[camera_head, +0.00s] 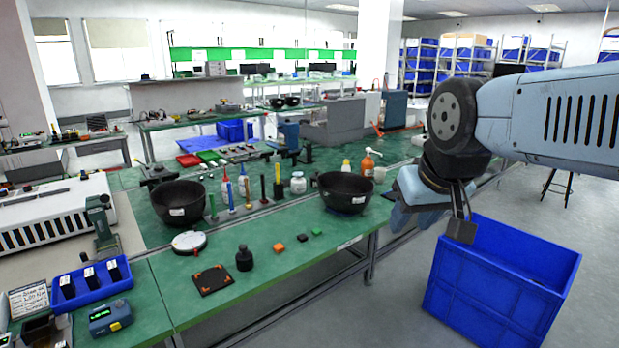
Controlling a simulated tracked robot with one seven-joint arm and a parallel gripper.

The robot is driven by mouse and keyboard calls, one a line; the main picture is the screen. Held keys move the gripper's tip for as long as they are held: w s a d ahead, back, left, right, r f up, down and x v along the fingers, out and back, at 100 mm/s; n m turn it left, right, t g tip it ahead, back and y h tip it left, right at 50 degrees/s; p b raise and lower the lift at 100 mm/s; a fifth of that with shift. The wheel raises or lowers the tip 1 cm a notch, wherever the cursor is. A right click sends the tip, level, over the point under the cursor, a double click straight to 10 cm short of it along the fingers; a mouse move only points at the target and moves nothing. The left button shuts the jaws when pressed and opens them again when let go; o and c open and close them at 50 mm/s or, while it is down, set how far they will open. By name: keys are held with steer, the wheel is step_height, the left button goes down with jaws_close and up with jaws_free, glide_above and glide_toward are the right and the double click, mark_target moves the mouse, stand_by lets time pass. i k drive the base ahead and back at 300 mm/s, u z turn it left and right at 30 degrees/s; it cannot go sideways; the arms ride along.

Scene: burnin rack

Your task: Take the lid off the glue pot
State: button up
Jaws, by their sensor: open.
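A small dark pot (244,260) with a narrower knob-like top stands upright near the front edge of the green bench. A small whitish jar (298,184) with a top on it stands further back, between two black bowls. I cannot tell for certain which of these is the glue pot; both tops look in place. My gripper (461,228) hangs at the right, above the blue crate and well to the right of both. It is open, with nothing visible in it.
Black bowls (180,203) (345,192) stand on the green bench (160,300). Upright bottles (244,184) stand between them. A blue crate (490,290) is beside the bench.

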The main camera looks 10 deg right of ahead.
mark_target(313, 177)
steer(key=u, duration=0.05)
steer(key=k, duration=0.5)
steer(key=z, duration=0.7)
steer(key=i, duration=2.45)
steer(key=u, duration=0.5)
steer(key=i, duration=0.35)
steer(key=u, duration=0.3)
steer(key=k, duration=0.9)
